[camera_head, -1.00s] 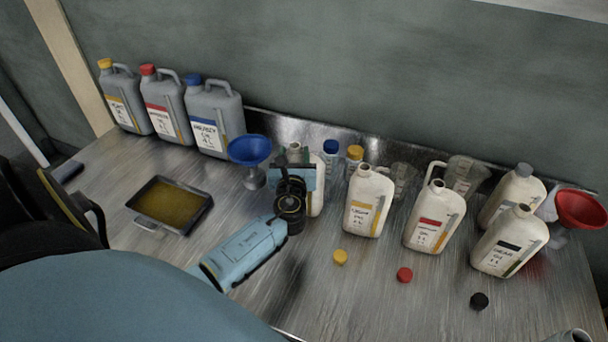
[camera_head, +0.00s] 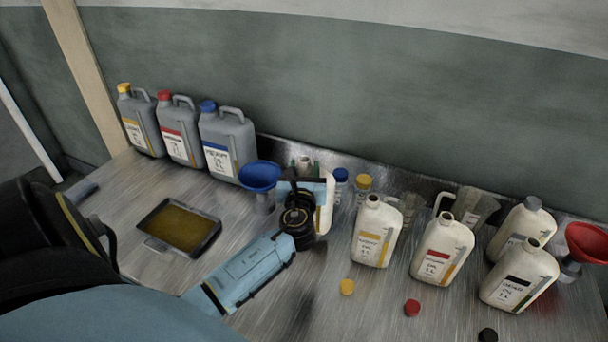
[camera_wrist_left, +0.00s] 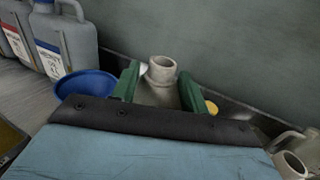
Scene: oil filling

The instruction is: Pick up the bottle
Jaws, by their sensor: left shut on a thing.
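My left gripper (camera_head: 306,186) is shut on a white bottle (camera_head: 325,211), mostly hidden behind the gripper in the head view. In the left wrist view, the bottle's open neck (camera_wrist_left: 162,70) rises between the two green fingers, one on each side. The bottle looks upright; its base and label are hidden, so I cannot tell its exact height above the table. Other white bottles stand to the right: one with a yellow label (camera_head: 376,233), one with a red label (camera_head: 442,250), one with a black label (camera_head: 519,277) and a grey-capped one (camera_head: 521,228).
A blue funnel (camera_head: 260,176) stands close left of the held bottle. Grey jugs (camera_head: 228,145) line the back left, and a tray of yellowish liquid (camera_head: 180,227) lies in front. Blue-capped (camera_head: 340,175) and yellow-capped containers are close right. Loose caps (camera_head: 412,308) lie in front; a red funnel (camera_head: 586,243) is far right.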

